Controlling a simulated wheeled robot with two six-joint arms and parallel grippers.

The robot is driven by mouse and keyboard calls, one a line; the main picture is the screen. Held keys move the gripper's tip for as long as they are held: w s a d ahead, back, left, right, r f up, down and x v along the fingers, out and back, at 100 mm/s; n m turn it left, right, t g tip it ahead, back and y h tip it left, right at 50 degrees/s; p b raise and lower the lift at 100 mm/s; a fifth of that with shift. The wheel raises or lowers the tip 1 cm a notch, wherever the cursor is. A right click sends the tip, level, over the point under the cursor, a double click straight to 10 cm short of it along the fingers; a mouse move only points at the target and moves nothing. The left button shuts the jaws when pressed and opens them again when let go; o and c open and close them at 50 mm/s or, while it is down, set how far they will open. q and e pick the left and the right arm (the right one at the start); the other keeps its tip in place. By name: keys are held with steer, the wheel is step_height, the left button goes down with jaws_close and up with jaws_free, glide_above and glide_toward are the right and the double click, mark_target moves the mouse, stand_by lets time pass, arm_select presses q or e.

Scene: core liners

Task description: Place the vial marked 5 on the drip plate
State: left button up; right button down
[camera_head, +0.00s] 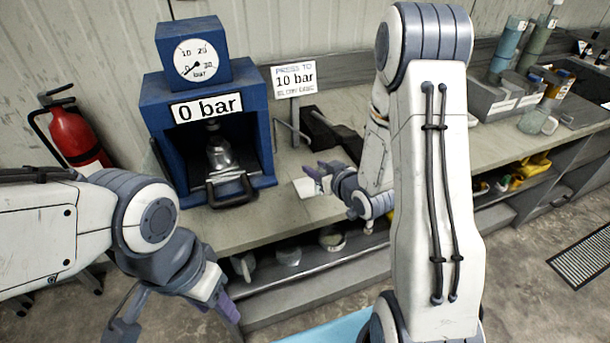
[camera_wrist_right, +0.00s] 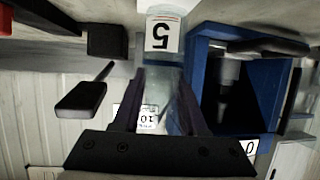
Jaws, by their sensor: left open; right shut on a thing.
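The vial marked 5 (camera_wrist_right: 163,38) is clear with a white label, and the 5 appears upside down in the right wrist view. My right gripper (camera_wrist_right: 158,98) is shut on it. My left gripper (camera_head: 176,318) is open and empty, low in front of the bench.
The blue press (camera_head: 262,130) reads 0 bar, with a metal vessel (camera_head: 220,155) inside and a handle (camera_head: 231,192) in front. A "press to 10 bar" sign (camera_head: 294,78) and a black tool (camera_head: 325,130) are behind the gripper. Grey racks (camera_head: 500,98) stand at the far right.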

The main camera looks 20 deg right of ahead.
steer(key=shift+w+f+b, duration=0.2)
steer(key=shift+w+b, duration=0.05)
steer(key=shift+b, duration=0.25)
steer(key=p+x, duration=0.1)
steer(key=x, duration=0.1)
steer(key=p+x, duration=0.1)
steer(key=x, duration=0.3)
steer(key=shift+w+r+p, duration=0.25)
steer(key=shift+r+p, duration=0.05)
steer(key=shift+p, duration=0.1)
steer(key=shift+f, duration=0.6)
arm_select(q)
steer(key=shift+r, duration=0.5)
